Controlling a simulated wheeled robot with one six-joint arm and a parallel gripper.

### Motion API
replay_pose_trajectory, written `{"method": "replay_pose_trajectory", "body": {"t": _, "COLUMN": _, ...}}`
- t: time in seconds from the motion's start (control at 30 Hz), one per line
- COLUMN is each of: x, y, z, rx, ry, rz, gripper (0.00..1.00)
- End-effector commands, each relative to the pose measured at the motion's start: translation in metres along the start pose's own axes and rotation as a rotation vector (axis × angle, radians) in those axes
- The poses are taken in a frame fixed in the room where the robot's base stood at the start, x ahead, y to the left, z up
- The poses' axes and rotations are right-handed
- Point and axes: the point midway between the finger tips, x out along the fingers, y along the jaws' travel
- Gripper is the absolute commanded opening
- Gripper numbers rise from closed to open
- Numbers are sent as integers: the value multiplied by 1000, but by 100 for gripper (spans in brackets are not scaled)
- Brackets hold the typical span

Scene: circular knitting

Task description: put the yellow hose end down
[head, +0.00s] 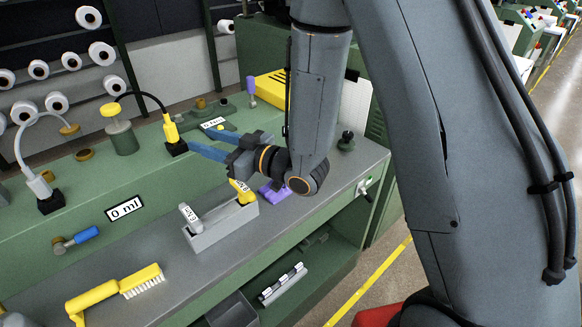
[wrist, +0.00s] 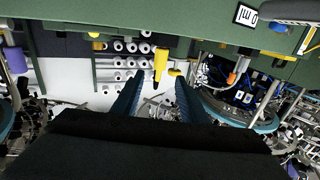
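The yellow hose end (head: 171,130) stands upright in a small black holder (head: 175,148) on the green machine top. A black hose arcs from it to the yellow cap of a green bottle (head: 123,138). My gripper (head: 200,140) is open, its blue fingers pointing left, just to the right of the hose end. In the wrist view, the fingers of my gripper (wrist: 158,82) are spread with nothing between them. A yellow piece (wrist: 160,62), which looks like the hose end, shows just beyond the fingertips.
A white hose end (head: 40,187) stands in another black holder at left. A grey box (head: 222,228) with a white and a yellow piece sits on the front ledge, near a yellow brush (head: 115,292). A purple item (head: 274,197) lies under my wrist.

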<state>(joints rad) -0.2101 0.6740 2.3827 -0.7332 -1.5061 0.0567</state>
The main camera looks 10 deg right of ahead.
Motion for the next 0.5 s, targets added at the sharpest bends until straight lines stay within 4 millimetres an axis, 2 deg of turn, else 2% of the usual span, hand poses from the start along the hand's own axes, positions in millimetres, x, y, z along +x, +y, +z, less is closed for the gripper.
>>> {"method": "replay_pose_trajectory", "body": {"t": 0.13, "x": -3, "y": 15, "z": 6, "rx": -14, "ry": -67, "rz": 48, "gripper": 40}}
{"method": "replay_pose_trajectory", "body": {"t": 0.27, "x": -21, "y": 52, "z": 21, "rx": -28, "ry": -240, "rz": 171, "gripper": 40}}
{"method": "replay_pose_trajectory", "body": {"t": 0.37, "x": -51, "y": 84, "z": 36, "rx": -13, "ry": -413, "rz": 297, "gripper": 40}}
{"method": "replay_pose_trajectory", "body": {"t": 0.5, "x": -110, "y": 114, "z": 54, "rx": 58, "ry": -652, "rz": 462, "gripper": 40}}
